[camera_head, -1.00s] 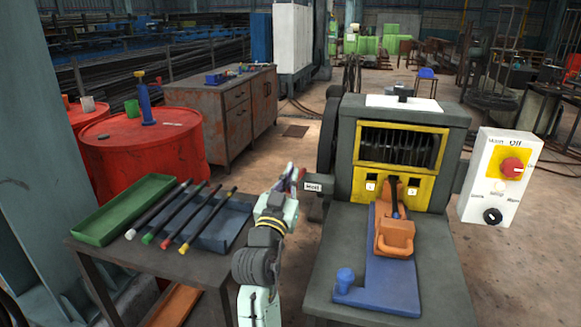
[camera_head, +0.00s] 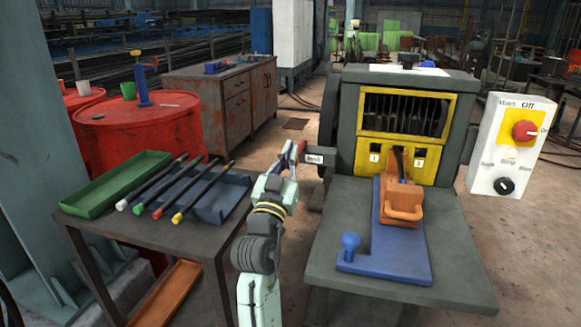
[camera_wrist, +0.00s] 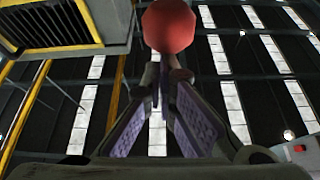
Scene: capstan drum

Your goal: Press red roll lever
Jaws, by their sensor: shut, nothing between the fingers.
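The red lever knob (camera_wrist: 170,25) shows at the top of the wrist view, just beyond my fingertips. My gripper (camera_wrist: 163,68) has purple-padded fingers and is shut with nothing between them. The fingertips appear at or just below the knob; I cannot tell whether they touch it. A little red shows at the fingertips there, but the lever is mostly hidden by my gripper.
A yellow-framed opening (camera_head: 449,115) is on the machine front, with an orange-brown clamp (camera_head: 403,212) on a blue plate (camera_head: 385,266) before it. A control box (camera_head: 506,145) stands right. A table (camera_head: 150,245) with rods and trays stands left. Red drums (camera_head: 150,140) are behind it.

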